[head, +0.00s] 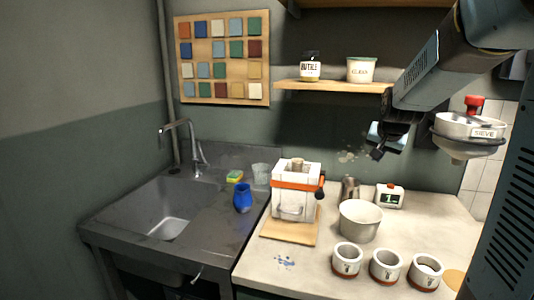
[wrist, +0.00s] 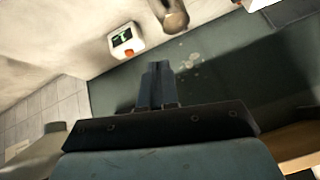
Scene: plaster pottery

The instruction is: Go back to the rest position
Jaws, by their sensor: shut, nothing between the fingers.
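My gripper (head: 377,154) is raised at the upper right in the head view, in front of the back wall and below the wall shelf's right end. In the wrist view my gripper (wrist: 157,66) shows its two dark fingers together, with nothing between them. It is apart from the counter and touches nothing that I can see. My arm comes in from the upper right.
Below stand a plaster mold (head: 296,192) with an orange strap, a grey bowl (head: 360,220), a digital scale or timer (head: 390,196) and several labelled cups (head: 386,265). A sieve (head: 468,132) hangs at right. The shelf (head: 330,86) holds two jars. A sink (head: 170,212) is at left.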

